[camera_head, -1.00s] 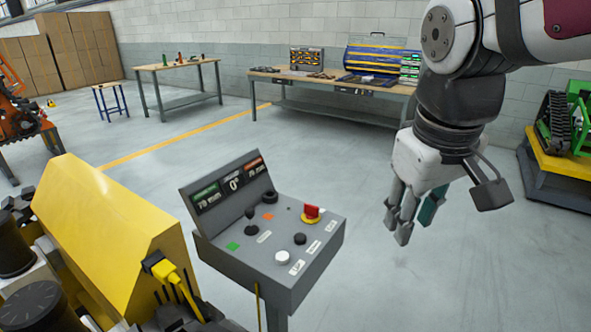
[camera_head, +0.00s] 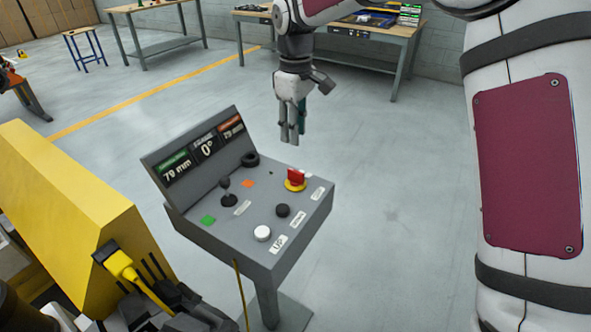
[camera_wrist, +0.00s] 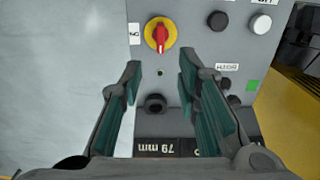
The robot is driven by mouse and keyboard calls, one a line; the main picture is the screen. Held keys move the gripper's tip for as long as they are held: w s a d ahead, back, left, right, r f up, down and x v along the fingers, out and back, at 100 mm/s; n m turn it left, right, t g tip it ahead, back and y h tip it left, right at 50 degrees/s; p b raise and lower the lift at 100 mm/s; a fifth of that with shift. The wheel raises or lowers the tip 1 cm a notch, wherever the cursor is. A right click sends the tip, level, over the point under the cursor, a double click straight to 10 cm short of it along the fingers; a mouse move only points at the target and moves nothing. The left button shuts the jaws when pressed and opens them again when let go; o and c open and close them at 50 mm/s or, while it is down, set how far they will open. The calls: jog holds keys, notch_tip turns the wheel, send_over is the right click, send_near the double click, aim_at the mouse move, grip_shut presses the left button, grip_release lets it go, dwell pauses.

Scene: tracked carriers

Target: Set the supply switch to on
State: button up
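The grey control console (camera_head: 250,235) stands in the middle of the head view. Its red rotary switch on a yellow disc (camera_head: 296,180) sits near the far right edge of the sloping panel. In the wrist view the red switch (camera_wrist: 160,36) is upright in the picture, with a small white label beside the disc. My gripper (camera_head: 291,138) is above and beyond the switch, pointing down, apart from the panel. In the wrist view my gripper (camera_wrist: 160,66) is open and empty, its teal-padded fingers on either side below the switch.
A black joystick (camera_head: 228,195), a black button (camera_head: 283,210) and a white button (camera_head: 262,233) share the panel. The raised display (camera_head: 205,147) lines its back left side. A yellow machine (camera_head: 70,200) stands left. Floor to the right is clear.

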aim_at(295, 171)
notch_tip(295, 171, down, 13)
jog(key=shift+s+f+p, duration=0.1)
jog(key=shift+p, duration=0.4)
grip_shut()
